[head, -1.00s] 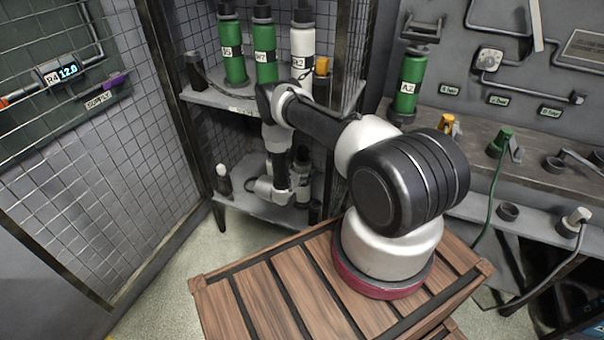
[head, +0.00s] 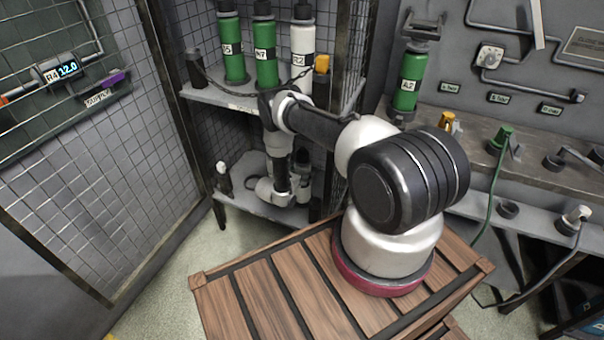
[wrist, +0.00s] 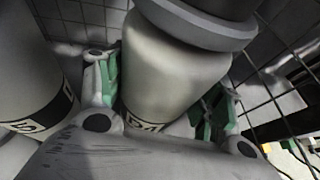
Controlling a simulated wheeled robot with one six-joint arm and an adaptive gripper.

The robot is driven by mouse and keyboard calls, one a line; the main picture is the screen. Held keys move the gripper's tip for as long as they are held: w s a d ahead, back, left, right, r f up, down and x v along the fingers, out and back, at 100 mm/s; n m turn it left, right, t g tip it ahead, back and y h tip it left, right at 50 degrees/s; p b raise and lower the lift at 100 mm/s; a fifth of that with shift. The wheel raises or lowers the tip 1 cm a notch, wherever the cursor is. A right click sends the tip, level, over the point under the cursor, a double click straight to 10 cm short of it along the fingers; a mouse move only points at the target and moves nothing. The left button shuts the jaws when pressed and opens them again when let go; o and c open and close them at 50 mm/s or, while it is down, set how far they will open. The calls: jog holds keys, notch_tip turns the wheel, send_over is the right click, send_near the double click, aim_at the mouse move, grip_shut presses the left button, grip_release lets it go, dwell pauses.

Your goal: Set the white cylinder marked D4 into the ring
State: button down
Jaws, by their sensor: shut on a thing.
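In the wrist view a white cylinder (wrist: 172,75) with a dark grey collar stands between the green-padded fingers of my gripper (wrist: 158,98), which is shut on it. Its dark label is partly hidden by the gripper; a D shows, the rest is unclear. In the head view my wrist (head: 281,188) is at the lower shelf and hides most of the gripper. A white cylinder (head: 304,188) with a dark top shows just right of it; I cannot tell if it is the held one.
Another white cylinder (wrist: 28,75) with a black-and-white label is close left in the wrist view. The upper shelf (head: 217,98) holds green and white cylinders behind a chain. Mesh walls flank the shelves. A small white-topped item (head: 223,178) stands at the lower shelf's left.

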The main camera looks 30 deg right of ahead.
jog(key=shift+w+f, duration=0.1)
jog(key=shift+f, duration=0.05)
jog(key=shift+c, duration=1)
grip_release()
jog(key=shift+f, duration=0.1)
jog(key=v, duration=1.2)
